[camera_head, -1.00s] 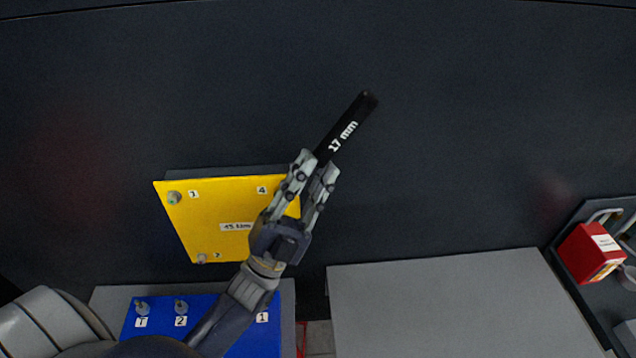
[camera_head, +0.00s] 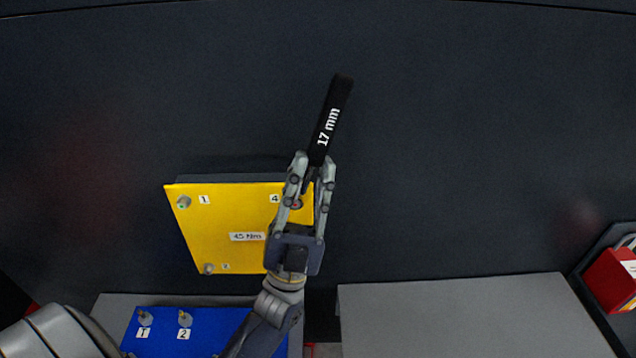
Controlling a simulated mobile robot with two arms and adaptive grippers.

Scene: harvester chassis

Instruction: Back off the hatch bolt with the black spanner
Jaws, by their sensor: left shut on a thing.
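The black spanner (camera_head: 331,120), marked 17 mm, points up and slightly right in the head view. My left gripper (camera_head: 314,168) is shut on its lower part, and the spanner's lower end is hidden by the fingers. The yellow hatch plate (camera_head: 215,222), with a 45 Nm label, lies behind and left of the gripper. A bolt (camera_head: 184,202) sits at its label 1 and another (camera_head: 209,268) at its lower left. By label 4, a bolt (camera_head: 297,204) shows partly between the fingers. Whether the spanner touches it I cannot tell. My right gripper is not in view.
A blue panel (camera_head: 211,324) with studs labelled 1 and 2 is below the hatch. A grey surface (camera_head: 460,315) spans the lower right. A red box (camera_head: 609,279) stands in a dark tray at the right edge. The dark wall above is clear.

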